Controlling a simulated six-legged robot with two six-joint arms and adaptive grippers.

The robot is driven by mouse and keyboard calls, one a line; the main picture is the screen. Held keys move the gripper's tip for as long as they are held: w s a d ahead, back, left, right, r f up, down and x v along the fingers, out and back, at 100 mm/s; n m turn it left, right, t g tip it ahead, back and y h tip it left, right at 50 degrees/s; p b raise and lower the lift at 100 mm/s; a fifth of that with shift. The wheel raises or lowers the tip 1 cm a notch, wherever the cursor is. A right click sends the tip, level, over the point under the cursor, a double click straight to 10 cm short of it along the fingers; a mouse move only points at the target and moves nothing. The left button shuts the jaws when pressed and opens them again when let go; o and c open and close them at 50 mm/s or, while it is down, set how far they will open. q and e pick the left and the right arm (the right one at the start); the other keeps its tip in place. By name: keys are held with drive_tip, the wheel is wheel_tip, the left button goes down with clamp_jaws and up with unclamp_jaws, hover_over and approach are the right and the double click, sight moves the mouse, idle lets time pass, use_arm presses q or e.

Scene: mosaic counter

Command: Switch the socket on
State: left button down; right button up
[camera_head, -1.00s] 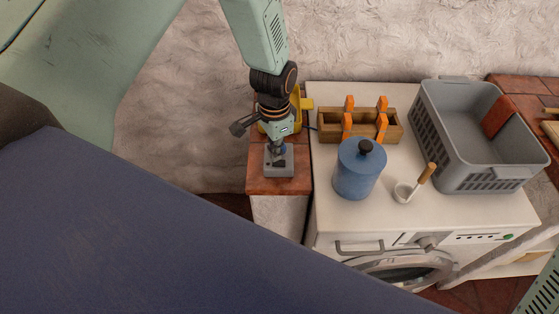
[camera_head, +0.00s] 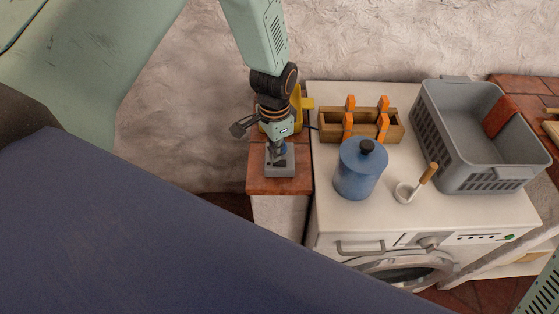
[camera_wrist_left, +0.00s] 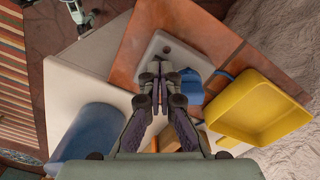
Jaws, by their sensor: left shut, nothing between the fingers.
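The socket (camera_head: 287,170) is a grey box on the terracotta tiles of the counter left of the white machine. In the left wrist view it shows as a pale grey plate (camera_wrist_left: 193,58) with a small dark spot near its far end. My left gripper (camera_head: 276,151) points down over the back part of the socket, its fingers shut and empty. In the left wrist view the fingertips (camera_wrist_left: 161,70) lie over the plate, and I cannot tell whether they touch it. A blue piece (camera_wrist_left: 190,86) sits at the plate beside the fingers, partly hidden. My right gripper is out of view.
A yellow bin (camera_wrist_left: 229,108) stands close behind the socket, partly hidden by my gripper in the head view. A blue canister (camera_head: 358,178), a wooden box (camera_head: 328,136) with orange pieces, a ladle (camera_head: 404,192) and a grey basket (camera_head: 485,181) stand on the white machine top (camera_head: 330,215).

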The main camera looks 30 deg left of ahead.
use_arm(q)
drive_tip(key=shift+f, duration=0.2)
drive_tip(key=shift+f+b, duration=0.4)
drive_tip(key=shift+f, duration=0.15)
idle(0.3)
drive_tip(key=shift+s+f, duration=0.1)
drive_tip(key=shift+w+r+p, duration=0.2)
drive_tip(key=shift+r+p, duration=0.65)
drive_tip(key=shift+r, duration=0.1)
drive_tip(key=shift+s+r+p, duration=0.2)
drive_tip(key=shift+r+p, duration=0.8)
drive_tip(key=shift+r, duration=0.25)
drive_tip(key=shift+w+r+p, duration=0.2)
drive_tip(key=shift+r+p, duration=0.8)
drive_tip(key=shift+r, duration=0.05)
drive_tip(key=shift+s+r, duration=0.1)
drive_tip(key=shift+r, duration=0.25)
